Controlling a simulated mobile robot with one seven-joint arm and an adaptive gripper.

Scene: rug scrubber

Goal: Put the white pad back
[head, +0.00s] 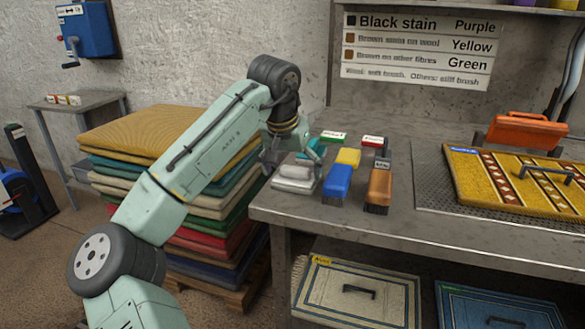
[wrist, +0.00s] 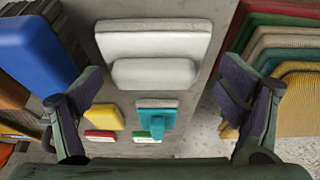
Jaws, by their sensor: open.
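The white pad (head: 294,184) lies at the left end of the grey workbench, near its front corner. In the wrist view the white pad (wrist: 120,44) is a flat white slab with a rounded white grip block on top. My gripper (head: 290,160) is just above and behind it in the head view, partly hidden by my arm. In the wrist view my gripper's (wrist: 160,85) two fingers are wide apart with nothing between them; the pad's grip block lies ahead, between their lines. I cannot tell the exact height gap.
Close by on the bench (head: 300,213) are a blue brush (head: 337,182), a brown brush (head: 379,186), a yellow block (head: 348,157) and a teal pad (wrist: 157,103). A stack of folded rugs (head: 160,135) stands left of the bench. A patterned rug sample (head: 500,180) lies right.

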